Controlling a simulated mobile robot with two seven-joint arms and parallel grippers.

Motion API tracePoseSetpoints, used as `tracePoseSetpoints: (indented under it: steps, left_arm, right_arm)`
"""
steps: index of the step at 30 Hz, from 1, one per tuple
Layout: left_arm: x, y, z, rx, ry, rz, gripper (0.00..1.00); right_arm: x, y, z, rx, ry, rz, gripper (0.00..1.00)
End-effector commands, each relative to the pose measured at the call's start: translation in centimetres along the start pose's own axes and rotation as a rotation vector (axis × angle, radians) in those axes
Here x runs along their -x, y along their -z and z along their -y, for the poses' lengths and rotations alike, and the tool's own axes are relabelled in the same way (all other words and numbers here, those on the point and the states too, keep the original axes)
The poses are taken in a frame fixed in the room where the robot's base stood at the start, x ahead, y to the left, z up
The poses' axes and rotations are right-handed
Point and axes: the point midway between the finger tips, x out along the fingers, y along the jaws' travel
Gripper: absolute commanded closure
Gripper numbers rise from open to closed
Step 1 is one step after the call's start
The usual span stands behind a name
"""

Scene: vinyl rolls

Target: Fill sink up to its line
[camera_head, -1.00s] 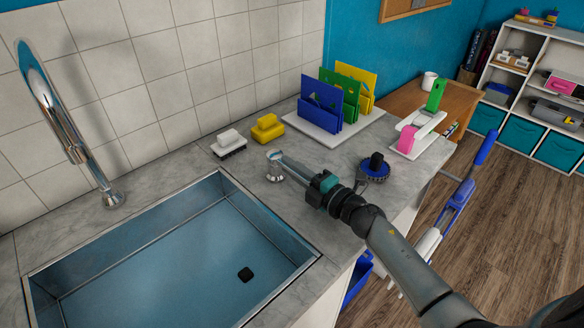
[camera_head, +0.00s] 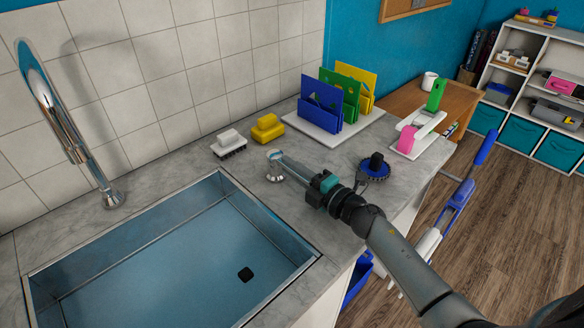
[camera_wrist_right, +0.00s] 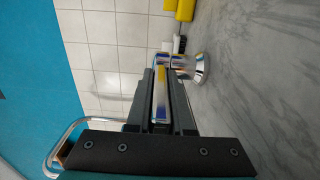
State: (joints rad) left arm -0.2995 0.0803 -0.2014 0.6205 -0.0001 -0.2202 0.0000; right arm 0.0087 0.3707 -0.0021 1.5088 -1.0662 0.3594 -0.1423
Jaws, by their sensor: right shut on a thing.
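My right gripper (camera_head: 284,164) is shut on the lever of a chrome tap control (camera_head: 274,176) on the counter right of the sink. In the right wrist view the shiny lever (camera_wrist_right: 160,94) lies between the fingers, beside its round base (camera_wrist_right: 201,69). My left gripper is out of view.
A white brush (camera_head: 229,142), a yellow block (camera_head: 267,129) and a rack of coloured boards (camera_head: 335,98) stand behind my right gripper. A round blue-black brush (camera_head: 374,168) lies close to its right. The counter's front edge runs under my arm.

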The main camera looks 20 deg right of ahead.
Motion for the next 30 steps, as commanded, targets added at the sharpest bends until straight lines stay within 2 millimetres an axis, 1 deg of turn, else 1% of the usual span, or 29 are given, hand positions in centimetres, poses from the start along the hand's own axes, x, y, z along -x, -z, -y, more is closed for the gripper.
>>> tracePoseSetpoints:
  steps: [8, 17, 27, 28, 30]
  left_arm:
    - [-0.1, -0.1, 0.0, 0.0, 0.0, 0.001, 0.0]
    - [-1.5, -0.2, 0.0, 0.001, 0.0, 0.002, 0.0]
    - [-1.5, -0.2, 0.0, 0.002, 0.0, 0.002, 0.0]
    - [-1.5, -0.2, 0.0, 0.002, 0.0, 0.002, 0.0]
    - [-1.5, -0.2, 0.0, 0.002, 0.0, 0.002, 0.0]
  right_arm:
    - [0.0, -0.1, 0.1, 0.001, 0.001, -0.006, 1.0]
    - [-0.1, -0.8, 0.2, 0.002, 0.001, -0.125, 1.0]
    - [-0.1, -0.8, 0.0, -0.001, 0.001, -0.137, 1.0]
    - [-0.1, -0.8, 0.0, -0.001, 0.001, -0.137, 0.78]
    - [-0.1, -0.8, 0.0, -0.001, 0.001, -0.137, 0.7]
